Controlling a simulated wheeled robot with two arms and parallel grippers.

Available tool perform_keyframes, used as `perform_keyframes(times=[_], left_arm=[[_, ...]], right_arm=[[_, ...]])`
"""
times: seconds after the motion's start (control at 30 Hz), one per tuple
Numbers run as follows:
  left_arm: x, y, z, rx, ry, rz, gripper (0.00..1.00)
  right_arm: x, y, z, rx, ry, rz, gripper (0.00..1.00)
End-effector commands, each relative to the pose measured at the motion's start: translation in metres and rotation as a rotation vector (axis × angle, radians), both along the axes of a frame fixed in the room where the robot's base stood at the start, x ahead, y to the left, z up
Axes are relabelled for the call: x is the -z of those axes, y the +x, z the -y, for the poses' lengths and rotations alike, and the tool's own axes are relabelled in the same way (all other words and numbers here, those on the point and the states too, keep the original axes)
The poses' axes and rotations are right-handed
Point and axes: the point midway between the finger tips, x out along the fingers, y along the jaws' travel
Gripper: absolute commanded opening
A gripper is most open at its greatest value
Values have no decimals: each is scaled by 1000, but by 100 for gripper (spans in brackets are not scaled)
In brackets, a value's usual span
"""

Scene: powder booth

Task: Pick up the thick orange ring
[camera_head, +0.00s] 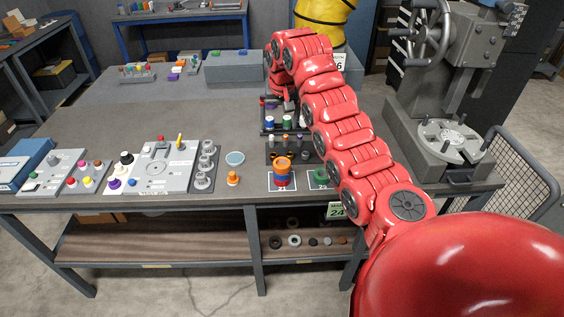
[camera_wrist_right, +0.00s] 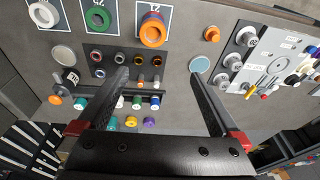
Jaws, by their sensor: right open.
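The thick orange ring (camera_head: 281,162) sits on top of a stack with blue and orange below it, on a dark white-edged mat (camera_head: 273,187) near the front edge of the table. It also shows in the right wrist view (camera_wrist_right: 152,31), at top centre beyond the fingertips. My right gripper (camera_wrist_right: 160,78) is open and empty, its two fingers spread above a rack of small rings and pegs. The ring is apart from both fingers. In the head view my right arm reaches over the table and hides most of that gripper. My left gripper is not in view.
A green ring (camera_head: 320,176) and, in the wrist view, a white ring (camera_wrist_right: 43,14) lie on neighbouring mats. A small orange piece (camera_head: 233,178) and a pale blue dish (camera_head: 235,158) stand left of the stack. A grey fixture board (camera_head: 152,183) lies further left.

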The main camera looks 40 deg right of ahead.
Motion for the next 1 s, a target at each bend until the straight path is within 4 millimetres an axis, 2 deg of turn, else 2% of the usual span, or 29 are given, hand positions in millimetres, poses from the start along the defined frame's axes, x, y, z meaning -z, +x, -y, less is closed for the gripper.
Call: perform_keyframes(times=[0.03, 0.17, 0.37, 0.6, 0.83, 1.0], left_arm=[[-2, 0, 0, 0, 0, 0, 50], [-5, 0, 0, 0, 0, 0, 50], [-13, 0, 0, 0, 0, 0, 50], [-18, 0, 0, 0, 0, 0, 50], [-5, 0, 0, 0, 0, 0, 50], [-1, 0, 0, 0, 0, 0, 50]], right_arm=[[-6, -12, 3, 7, -8, -39, 100], [-3, -24, 5, 14, -11, -87, 100], [24, -19, 5, 13, -7, -85, 100], [67, -13, 7, 12, -9, -85, 100], [99, -9, 11, 14, -14, -83, 100], [111, -7, 13, 14, -14, -81, 100]])
